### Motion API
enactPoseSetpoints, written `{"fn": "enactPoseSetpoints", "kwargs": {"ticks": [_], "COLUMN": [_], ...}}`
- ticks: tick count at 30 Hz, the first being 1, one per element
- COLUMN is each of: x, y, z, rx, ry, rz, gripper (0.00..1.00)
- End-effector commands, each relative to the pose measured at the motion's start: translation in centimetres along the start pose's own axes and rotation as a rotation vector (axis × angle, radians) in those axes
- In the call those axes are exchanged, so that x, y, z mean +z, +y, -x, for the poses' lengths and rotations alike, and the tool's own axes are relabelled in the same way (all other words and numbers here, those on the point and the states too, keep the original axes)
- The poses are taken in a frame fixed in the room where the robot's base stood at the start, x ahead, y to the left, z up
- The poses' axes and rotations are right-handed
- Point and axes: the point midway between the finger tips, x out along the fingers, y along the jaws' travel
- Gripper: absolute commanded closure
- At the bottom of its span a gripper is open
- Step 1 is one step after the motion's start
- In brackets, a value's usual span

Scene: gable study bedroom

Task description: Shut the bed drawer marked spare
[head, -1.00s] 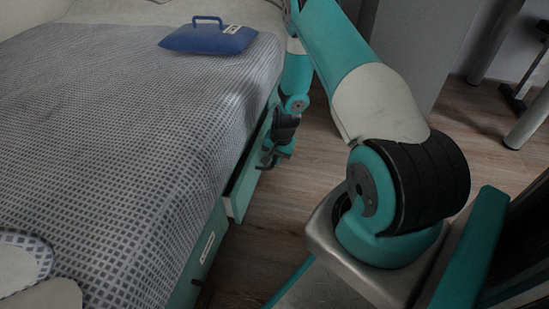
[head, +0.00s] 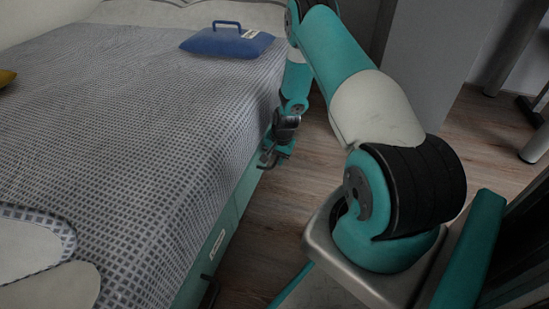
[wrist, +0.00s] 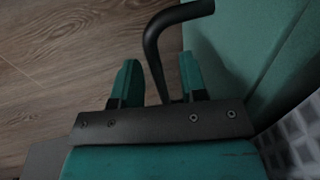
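The teal bed drawer (head: 241,196) is in the bed's side, and its front looks flush or nearly flush with the bed side in the head view. Its label is not visible, so I cannot confirm the marking. My gripper (head: 269,160) is low beside the bed, at this drawer's front. In the wrist view, my gripper's (wrist: 158,82) two teal fingers stand apart. A bent black handle (wrist: 155,48) passes between them, nearer the right finger. I cannot tell whether it touches that finger. The teal front (wrist: 225,45) lies just right of the fingers.
A nearer drawer label (head: 217,245), too small to read, shows on the bed side, with a dark handle below it. A blue cushion-like object (head: 228,43) lies on the checked bed (head: 120,130). Wooden floor (head: 300,180) is clear beside the bed.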

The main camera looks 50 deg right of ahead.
Motion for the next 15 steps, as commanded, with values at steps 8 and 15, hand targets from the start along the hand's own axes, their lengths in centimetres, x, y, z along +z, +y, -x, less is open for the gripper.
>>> {"fn": "enactPoseSetpoints", "kwargs": {"ticks": [8,15], "x": [0.0,0.1], "y": [-0.3,-0.3], "z": [5.0,11.3], "rx": [0.0,-0.001], "ry": [0.001,0.002], "rz": [0.001,0.002], "gripper": [0.61,0.61]}}
